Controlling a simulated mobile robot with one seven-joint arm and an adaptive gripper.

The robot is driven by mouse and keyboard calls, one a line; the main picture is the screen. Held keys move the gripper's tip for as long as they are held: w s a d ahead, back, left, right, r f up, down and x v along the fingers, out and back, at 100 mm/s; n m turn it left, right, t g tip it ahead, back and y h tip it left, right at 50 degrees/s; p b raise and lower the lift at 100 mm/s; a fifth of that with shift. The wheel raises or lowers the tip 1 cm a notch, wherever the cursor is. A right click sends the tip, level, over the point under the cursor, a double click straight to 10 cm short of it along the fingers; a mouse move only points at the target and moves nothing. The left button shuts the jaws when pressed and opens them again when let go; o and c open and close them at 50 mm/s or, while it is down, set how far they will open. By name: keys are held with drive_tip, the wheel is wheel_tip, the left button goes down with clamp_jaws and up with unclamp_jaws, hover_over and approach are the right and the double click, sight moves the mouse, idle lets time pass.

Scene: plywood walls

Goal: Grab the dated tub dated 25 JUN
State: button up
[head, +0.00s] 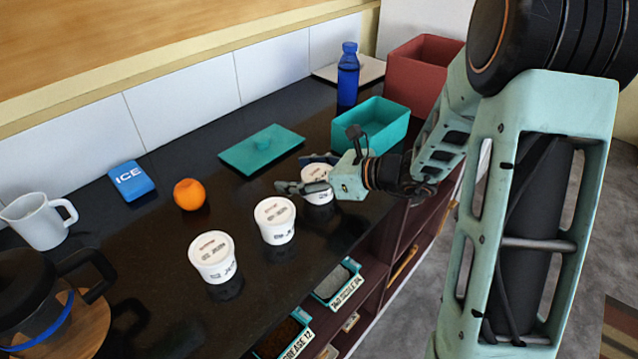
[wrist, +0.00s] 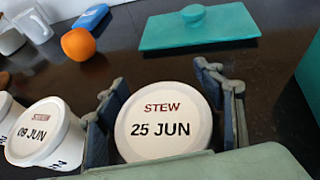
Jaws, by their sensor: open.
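The tub dated 25 JUN (wrist: 163,125) is white, with STEW and 25 JUN on its lid. My gripper (wrist: 163,85) is open, with one finger on each side of this tub. I cannot tell whether the fingers touch it. In the head view the same tub (head: 318,196) stands rightmost of three on the dark counter, partly hidden by my gripper (head: 297,173). A tub dated 09 JUN (wrist: 38,132) is just left of my left finger; it is the middle tub (head: 275,220) in the head view. A third tub (head: 212,257) stands nearer the front.
A teal lid (head: 262,150) lies behind the tubs, and an open teal box (head: 368,128) stands behind my gripper. An orange (head: 189,194), a blue ICE pack (head: 132,180) and a white mug (head: 38,222) are left. Shelves (head: 340,285) sit below the counter's edge.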

drive_tip(key=c, duration=1.5)
drive_tip(key=shift+r, duration=0.15)
